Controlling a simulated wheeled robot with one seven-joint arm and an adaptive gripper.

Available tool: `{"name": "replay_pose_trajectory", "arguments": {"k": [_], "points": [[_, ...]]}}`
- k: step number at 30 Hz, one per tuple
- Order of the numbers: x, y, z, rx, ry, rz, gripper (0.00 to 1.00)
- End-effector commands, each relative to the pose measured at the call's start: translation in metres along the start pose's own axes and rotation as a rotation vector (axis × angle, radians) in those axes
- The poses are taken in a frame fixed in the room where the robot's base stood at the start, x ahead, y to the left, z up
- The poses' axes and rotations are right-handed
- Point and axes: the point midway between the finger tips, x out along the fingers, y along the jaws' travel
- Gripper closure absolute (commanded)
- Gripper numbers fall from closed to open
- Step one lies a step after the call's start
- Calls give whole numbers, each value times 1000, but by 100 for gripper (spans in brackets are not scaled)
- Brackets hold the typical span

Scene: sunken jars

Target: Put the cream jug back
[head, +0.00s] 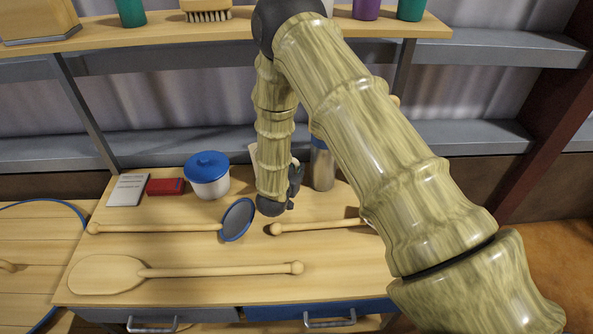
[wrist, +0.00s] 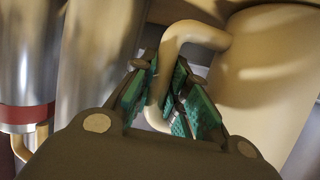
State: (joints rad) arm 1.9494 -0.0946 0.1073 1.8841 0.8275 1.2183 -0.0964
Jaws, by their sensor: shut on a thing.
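The cream jug (wrist: 272,85) fills the right side of the wrist view, with its curved handle toward me. My gripper (wrist: 168,95) is shut on that handle, with its teal pads on either side of it. In the head view my gripper (head: 296,182) is mostly hidden behind my arm, above the back part of the table. The jug's body cannot be made out for certain there, and I cannot tell whether its base touches anything.
A metal flask (head: 322,168) stands just right of my gripper. A white pot with blue lid (head: 208,180), a red box (head: 165,187) and a notepad (head: 128,190) stand left. A shelf (head: 160,38) runs behind.

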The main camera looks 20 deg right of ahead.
Motion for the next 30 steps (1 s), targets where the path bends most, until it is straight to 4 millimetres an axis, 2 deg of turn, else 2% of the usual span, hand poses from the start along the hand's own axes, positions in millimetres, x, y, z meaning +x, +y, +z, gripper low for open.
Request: {"name": "replay_pose_trajectory", "arguments": {"k": [10,11,13,14,25,30], "points": [[1,0,3,0,1,0,100],[1,0,2,0,0,0,78],[1,0,2,0,0,0,66],[1,0,2,0,0,0,62],[-1,0,-2,0,1,0,62],[-18,-1,1,-1,0,-2,62]]}}
